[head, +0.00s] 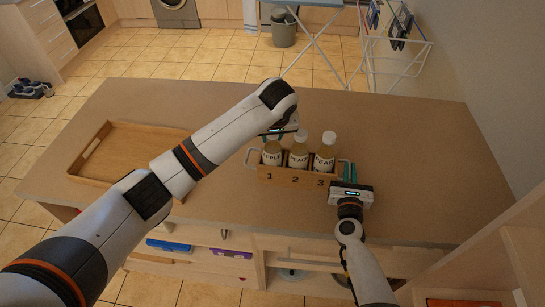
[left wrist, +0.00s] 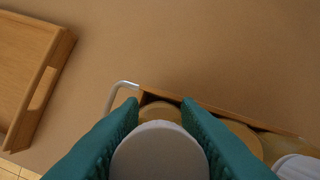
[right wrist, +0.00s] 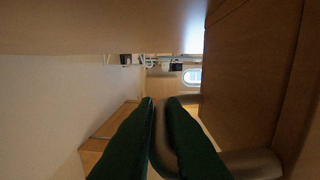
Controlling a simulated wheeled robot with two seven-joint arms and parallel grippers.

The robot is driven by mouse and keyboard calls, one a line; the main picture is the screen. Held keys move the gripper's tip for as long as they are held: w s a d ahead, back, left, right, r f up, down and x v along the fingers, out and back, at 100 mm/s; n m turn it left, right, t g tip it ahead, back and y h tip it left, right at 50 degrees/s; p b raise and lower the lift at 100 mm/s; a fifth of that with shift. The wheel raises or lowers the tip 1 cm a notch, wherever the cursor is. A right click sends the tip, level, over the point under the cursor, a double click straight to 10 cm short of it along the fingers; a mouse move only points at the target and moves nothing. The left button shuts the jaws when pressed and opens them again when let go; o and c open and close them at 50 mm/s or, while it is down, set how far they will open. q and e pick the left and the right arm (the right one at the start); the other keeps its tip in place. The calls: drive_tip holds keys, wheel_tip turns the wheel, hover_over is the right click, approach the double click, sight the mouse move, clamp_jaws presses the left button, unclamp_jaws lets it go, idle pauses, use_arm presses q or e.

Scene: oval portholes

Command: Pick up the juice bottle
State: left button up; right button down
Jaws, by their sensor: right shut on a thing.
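Three juice bottles with white caps stand upright in a wooden carrier (head: 294,181) numbered 1, 2, 3. Their labels look like APPLE (head: 271,154) in slot 1, PEACH (head: 298,160) in slot 2 and PEAR (head: 324,164) in slot 3. My left gripper (head: 273,137) is above the slot 1 bottle and hides its top. In the left wrist view, my open left fingers (left wrist: 162,112) lie on both sides of a white cap (left wrist: 160,153); contact cannot be told. My right gripper (head: 347,170) is shut on the carrier's right handle (right wrist: 249,163).
The carrier stands on a brown counter (head: 415,150). A wooden tray (head: 118,131) lies on the counter at the left, with bare surface behind and between. A drying rack (head: 405,55) and a grey bin (head: 284,30) stand beyond the counter.

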use_arm(q)
clamp_jaws()
wheel_tip(320, 180, up, 10)
drive_tip(key=shift+r, duration=0.1)
idle(0.5)
use_arm(e)
drive_tip(key=c, duration=1.4)
unclamp_jaws()
drive_tip(key=shift+c, duration=0.2)
